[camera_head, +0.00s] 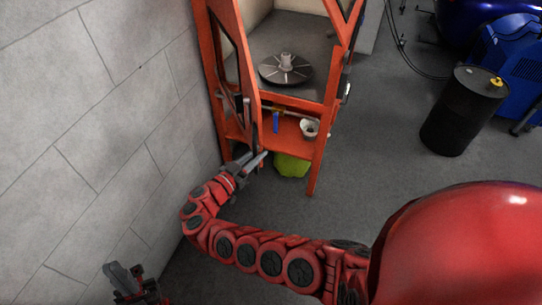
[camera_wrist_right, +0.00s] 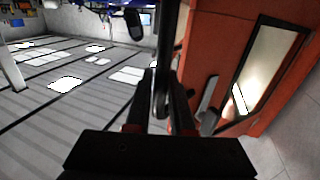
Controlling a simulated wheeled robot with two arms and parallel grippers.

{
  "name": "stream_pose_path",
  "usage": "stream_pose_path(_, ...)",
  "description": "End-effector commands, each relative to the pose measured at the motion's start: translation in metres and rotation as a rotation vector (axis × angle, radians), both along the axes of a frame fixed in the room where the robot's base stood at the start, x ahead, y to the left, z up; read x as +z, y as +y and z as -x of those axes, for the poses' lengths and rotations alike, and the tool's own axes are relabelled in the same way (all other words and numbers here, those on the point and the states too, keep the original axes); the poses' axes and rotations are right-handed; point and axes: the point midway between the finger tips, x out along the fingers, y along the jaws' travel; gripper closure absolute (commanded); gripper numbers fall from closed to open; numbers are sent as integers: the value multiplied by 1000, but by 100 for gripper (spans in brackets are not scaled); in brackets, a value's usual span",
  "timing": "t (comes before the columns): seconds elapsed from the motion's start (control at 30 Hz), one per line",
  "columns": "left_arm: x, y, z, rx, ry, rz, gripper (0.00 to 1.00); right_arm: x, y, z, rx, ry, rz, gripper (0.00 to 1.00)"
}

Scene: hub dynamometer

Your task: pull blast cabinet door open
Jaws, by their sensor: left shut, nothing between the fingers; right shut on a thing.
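The blast cabinet (camera_head: 318,115) is an orange-red frame with an open front. A round slotted turntable (camera_head: 285,68) shows inside. Its windowed door (camera_head: 252,75) stands swung out at the left side, near the wall. In the right wrist view the orange door (camera_wrist_right: 214,45) with its bright window is at the right. My right gripper (camera_head: 255,160) is at the door's lower front end, shut on a part of it. A dark bar runs between the fingers (camera_wrist_right: 162,98); which part is held is unclear. My left gripper (camera_head: 122,274) is shut and empty at lower left.
A block wall (camera_head: 110,110) runs close along the left. A small bucket (camera_head: 310,128) sits on the cabinet's lower shelf, with a green bag (camera_head: 291,166) beneath. A black drum (camera_head: 460,112) and blue machine (camera_head: 510,60) stand at right. The middle floor is clear.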

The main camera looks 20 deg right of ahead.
Motion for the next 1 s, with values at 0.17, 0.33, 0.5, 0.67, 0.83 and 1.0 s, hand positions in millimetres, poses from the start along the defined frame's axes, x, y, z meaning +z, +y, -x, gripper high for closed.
stream_pose_path(0.17,-21,0,0,0,0,0,100,-6,23,2,-12,6,0,100)
stream_pose_path(0.33,-26,0,0,0,0,0,100,-3,33,0,-13,5,-2,100)
stream_pose_path(0.5,-26,0,0,0,0,0,100,-2,36,-1,-13,6,-4,100)
stream_pose_path(0.67,-26,0,0,0,0,0,100,-1,36,-1,-12,5,-4,100)
stream_pose_path(0.83,-26,0,0,0,0,0,100,0,36,-1,-11,4,-4,71)
stream_pose_path(1.0,-26,0,0,0,0,0,100,0,37,-2,-7,2,-4,50)
